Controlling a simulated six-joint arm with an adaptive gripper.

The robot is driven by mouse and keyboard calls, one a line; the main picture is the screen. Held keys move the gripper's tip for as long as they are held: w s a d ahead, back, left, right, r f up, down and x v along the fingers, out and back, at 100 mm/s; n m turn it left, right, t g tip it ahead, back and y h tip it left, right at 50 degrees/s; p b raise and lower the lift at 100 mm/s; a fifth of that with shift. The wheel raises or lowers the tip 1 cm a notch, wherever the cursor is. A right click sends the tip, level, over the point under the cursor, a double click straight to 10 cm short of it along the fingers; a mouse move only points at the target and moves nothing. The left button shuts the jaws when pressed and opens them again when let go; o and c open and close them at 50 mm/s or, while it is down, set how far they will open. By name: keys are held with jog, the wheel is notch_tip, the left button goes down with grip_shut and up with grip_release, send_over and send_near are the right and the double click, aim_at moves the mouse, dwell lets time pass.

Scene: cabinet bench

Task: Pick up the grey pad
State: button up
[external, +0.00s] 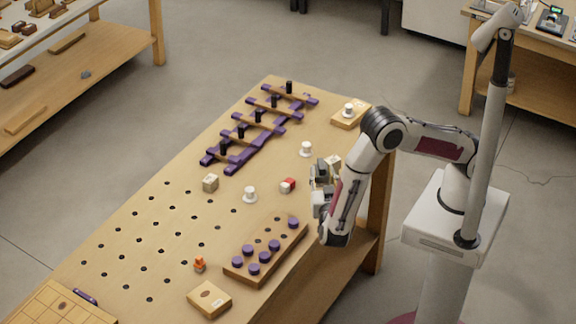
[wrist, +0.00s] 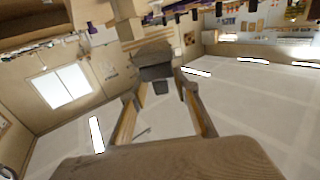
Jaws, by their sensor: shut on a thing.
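My gripper (external: 322,180) is at the right edge of the bench, raised beside the arm's wrist. It is shut on a dark grey piece that looks like the grey pad (wrist: 153,62), which shows near the middle of the wrist view. In the external view the fingers largely hide the pad, and its outline is hard to tell from them. A pale wooden block (external: 334,161) shows just behind the gripper; I cannot tell whether it touches.
On the bench (external: 160,245) stand a red-and-white piece (external: 288,185), white knobs (external: 249,194), a wooden cube (external: 210,183), a purple rack (external: 255,130) and a block with purple pegs (external: 265,252). The holed area at left is mostly clear.

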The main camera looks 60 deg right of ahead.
jog(key=shift+r, duration=0.45)
